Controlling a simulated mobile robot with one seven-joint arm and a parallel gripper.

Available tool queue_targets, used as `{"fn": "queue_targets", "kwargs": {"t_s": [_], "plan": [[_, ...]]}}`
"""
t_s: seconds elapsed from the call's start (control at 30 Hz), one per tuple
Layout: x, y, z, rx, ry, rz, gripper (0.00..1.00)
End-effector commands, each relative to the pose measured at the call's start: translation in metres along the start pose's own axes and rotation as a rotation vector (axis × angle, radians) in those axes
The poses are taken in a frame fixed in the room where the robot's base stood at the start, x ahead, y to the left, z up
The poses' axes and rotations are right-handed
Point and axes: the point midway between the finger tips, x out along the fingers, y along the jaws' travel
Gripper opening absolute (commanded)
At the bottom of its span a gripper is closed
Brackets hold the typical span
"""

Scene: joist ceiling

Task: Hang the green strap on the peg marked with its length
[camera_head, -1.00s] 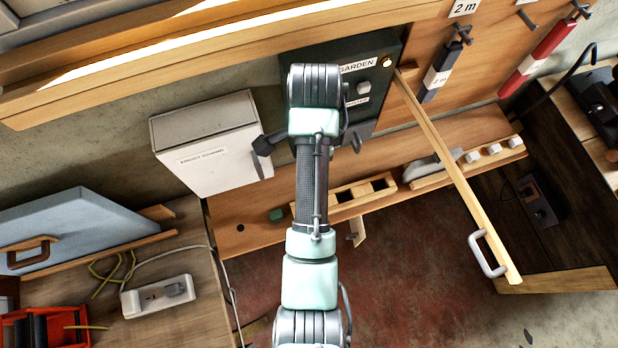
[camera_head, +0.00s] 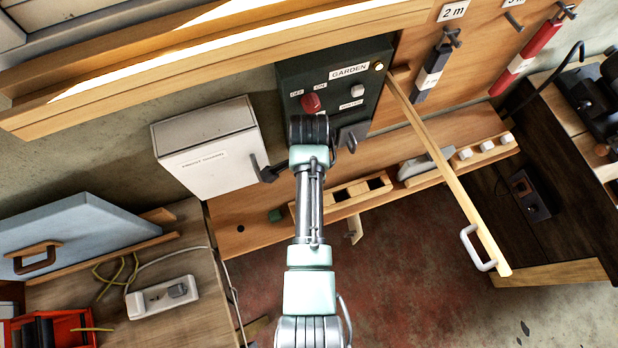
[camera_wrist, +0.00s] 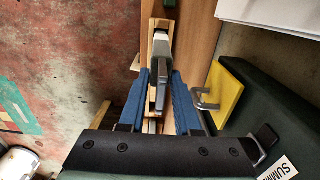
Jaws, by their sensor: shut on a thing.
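My gripper (camera_wrist: 160,82) shows in the wrist view as two blue fingers, shut on a narrow dark grey thing (camera_wrist: 160,66); I cannot tell what it is. In the head view my wrist (camera_head: 308,135) is in front of the dark green box marked GARDEN (camera_head: 333,75), and the fingers are hidden. A peg (camera_head: 452,35) under the "2 m" label (camera_head: 453,11) carries a dark grey strap with a white band (camera_head: 430,72). A peg (camera_head: 566,12) further right carries a red and white strap (camera_head: 528,58). I cannot make out a green strap.
A wooden bar (camera_head: 445,170) with a metal handle sticks out right of my arm. A white cabinet (camera_head: 208,150) stands left. Below lies a shelf with a slotted wooden rack (camera_head: 340,197) and a small green block (camera_head: 275,215). A yellow plate (camera_wrist: 228,88) is close right of my fingers.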

Motion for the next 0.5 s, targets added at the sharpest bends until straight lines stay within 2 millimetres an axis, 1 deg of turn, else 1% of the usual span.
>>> {"fn": "queue_targets", "kwargs": {"t_s": [0.07,0.1,0.23,0.27,0.5], "plan": [[0.0028,-0.0004,0.0,0.0,0.0,-0.001,0.0],[0.0028,-0.0002,0.0001,0.0,0.0,0.0,0.35],[0.0023,-0.0001,0.0001,-0.001,0.0,0.0,0.59],[0.0023,-0.0001,0.0001,-0.001,0.0,0.0,0.62],[0.002,-0.0001,0.0001,-0.001,0.0,0.0,0.62]]}}
